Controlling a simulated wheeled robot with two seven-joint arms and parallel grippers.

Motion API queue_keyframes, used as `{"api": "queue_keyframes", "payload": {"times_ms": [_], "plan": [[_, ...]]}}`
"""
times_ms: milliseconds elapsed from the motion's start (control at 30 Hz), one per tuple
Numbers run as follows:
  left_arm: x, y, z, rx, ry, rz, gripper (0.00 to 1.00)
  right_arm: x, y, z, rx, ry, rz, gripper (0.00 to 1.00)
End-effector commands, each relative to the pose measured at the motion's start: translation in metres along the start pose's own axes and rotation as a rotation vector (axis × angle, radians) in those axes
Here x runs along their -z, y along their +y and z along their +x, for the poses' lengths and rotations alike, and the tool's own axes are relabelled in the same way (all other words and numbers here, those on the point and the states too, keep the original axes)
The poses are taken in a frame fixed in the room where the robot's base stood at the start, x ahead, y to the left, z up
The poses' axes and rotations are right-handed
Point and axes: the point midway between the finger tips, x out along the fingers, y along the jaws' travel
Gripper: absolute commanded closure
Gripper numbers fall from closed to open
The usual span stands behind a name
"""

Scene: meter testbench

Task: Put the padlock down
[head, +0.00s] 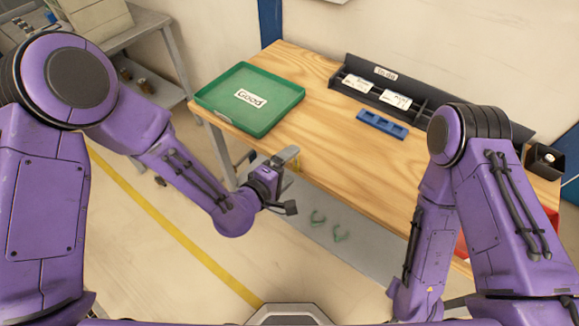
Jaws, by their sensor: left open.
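My left gripper (290,182) is open at the front edge of the wooden table (320,110), with its two fingers spread apart. A small yellowish patch (294,166) shows just behind the upper finger, against the table's edge. It is too small and too covered to tell whether it is the padlock. No padlock can be made out clearly elsewhere. My right arm comes in from the right and bends down in front of the table; its gripper is not seen.
A green tray (287,114) labelled "Good" lies at the table's back left. A black rack (440,112) with white-labelled items stands along the back, with a blue holder (382,124) before it. Green pieces (341,233) lie on the grey lower shelf. The table's middle is clear.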

Motion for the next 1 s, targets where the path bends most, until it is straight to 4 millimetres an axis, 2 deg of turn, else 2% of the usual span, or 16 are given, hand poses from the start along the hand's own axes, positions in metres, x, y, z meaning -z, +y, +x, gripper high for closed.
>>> {"api": "queue_keyframes", "payload": {"times_ms": [133, 233, 367, 500, 600, 700, 1000], "plan": [[0.000, 0.002, -0.004, 0.000, 0.000, 0.000, 0.10, 0.001, 0.000, -0.001, 0.000, 0.000, 0.000, 1.00], [0.001, 0.001, -0.021, 0.000, 0.002, -0.002, 0.10, -0.001, 0.000, 0.004, 0.000, 0.000, 0.000, 1.00], [0.001, 0.000, -0.057, 0.000, 0.002, -0.003, 0.10, -0.004, -0.001, 0.011, 0.000, 0.000, 0.000, 1.00], [0.000, 0.009, -0.098, 0.004, 0.001, -0.005, 0.10, 0.005, 0.001, -0.013, 0.000, 0.000, 0.000, 1.00], [-0.001, 0.010, -0.109, 0.004, -0.001, 0.000, 0.10, 0.014, 0.003, -0.034, 0.000, 0.000, 0.000, 1.00], [0.000, 0.008, -0.117, 0.002, 0.000, 0.000, 0.10, 0.018, 0.004, -0.043, 0.000, 0.000, 0.000, 1.00], [0.000, 0.002, -0.121, -0.001, 0.000, 0.000, 0.10, 0.018, 0.004, -0.044, 0.000, 0.000, 0.000, 1.00]]}}
